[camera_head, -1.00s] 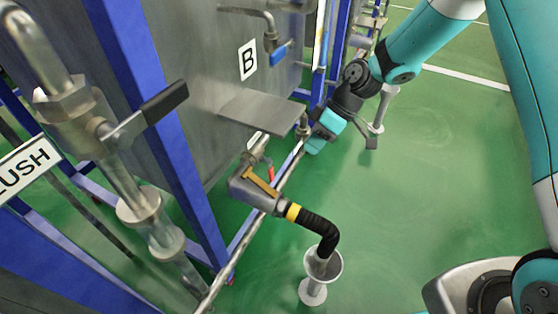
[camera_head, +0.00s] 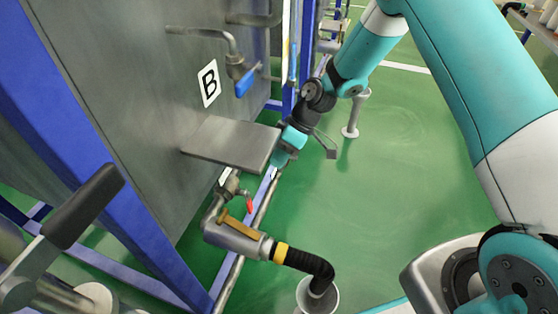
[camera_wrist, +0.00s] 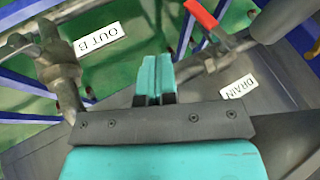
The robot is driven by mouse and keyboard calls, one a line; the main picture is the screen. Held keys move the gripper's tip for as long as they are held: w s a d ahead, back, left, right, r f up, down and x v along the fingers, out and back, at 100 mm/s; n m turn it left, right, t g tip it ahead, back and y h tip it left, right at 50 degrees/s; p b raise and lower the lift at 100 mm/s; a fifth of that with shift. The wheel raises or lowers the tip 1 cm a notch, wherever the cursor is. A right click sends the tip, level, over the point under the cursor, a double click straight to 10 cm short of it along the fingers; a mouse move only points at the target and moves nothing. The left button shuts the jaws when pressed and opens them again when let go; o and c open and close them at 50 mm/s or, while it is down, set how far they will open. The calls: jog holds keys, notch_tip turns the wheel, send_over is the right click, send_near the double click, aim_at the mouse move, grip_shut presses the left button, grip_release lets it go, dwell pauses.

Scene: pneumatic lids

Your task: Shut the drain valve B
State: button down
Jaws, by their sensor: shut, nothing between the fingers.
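The drain valve B is a small metal valve with a red lever (camera_head: 250,206), low under the grey ledge below the B plate (camera_head: 208,83). In the wrist view the red lever (camera_wrist: 201,14) is at the top, beside the DRAIN label (camera_wrist: 238,87), set at an angle to its pipe. My gripper (camera_head: 282,158) is at the right end of the ledge, above and right of the red lever and apart from it. In the wrist view my gripper's teal fingers (camera_wrist: 156,70) are together with nothing between them. Part of the gripper is hard to make out in the head view.
The grey ledge (camera_head: 230,142) juts out close beside my gripper. A pipe with a tan lever (camera_head: 240,226) and a black hose (camera_head: 310,264) runs into a funnel (camera_head: 328,298). A blue-handled valve (camera_head: 246,82) is above. Green floor (camera_head: 375,205) lies free to the right.

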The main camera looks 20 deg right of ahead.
aim_at(250, 206)
jog(key=b+x, duration=0.1)
jog(key=x, duration=0.3)
jog(key=b+x, duration=0.1)
jog(key=x, duration=0.3)
jog(key=shift+s+a+b, duration=0.1)
jog(key=shift+a+b, duration=0.3)
jog(key=shift+a, duration=0.05)
jog(key=shift+s+a+b, duration=0.2)
jog(key=shift+s+a, duration=0.15)
jog(key=shift+s, duration=0.2)
jog(key=shift+s+a+b, duration=0.2)
jog(key=shift+s+a, duration=0.15)
jog(key=shift+s, duration=0.2)
jog(key=shift+s+a+r, duration=0.1)
jog(key=shift+s+a, duration=0.15)
jog(key=shift+s, duration=0.25)
